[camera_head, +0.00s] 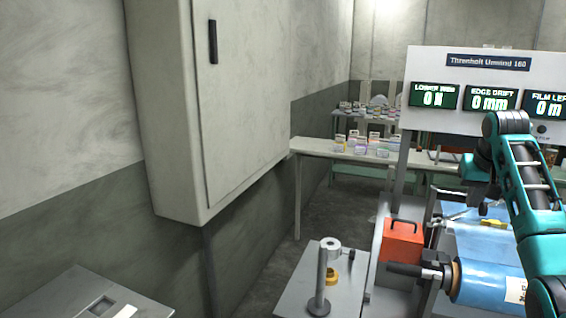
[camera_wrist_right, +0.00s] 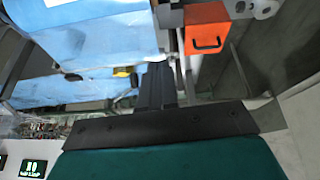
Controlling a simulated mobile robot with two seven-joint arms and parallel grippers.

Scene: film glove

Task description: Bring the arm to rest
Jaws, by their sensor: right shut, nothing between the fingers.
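My right arm, teal and black, comes in from the lower right in the head view and bends at the top. My right gripper (camera_head: 483,205) points down in front of the film machine, above its blue film. In the right wrist view the dark fingers of the right gripper (camera_wrist_right: 157,72) are together with nothing between them. The blue film (camera_wrist_right: 100,35) lies beyond the fingers, and I see no contact with it. My left gripper is not in view.
An orange box (camera_head: 403,242) with a black handle stands left of the blue film roll (camera_head: 488,283). A grey stand (camera_head: 342,290) with a post is in front. A wall cabinet (camera_head: 240,100) hangs at left. The display panel (camera_head: 480,90) rises behind my right arm.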

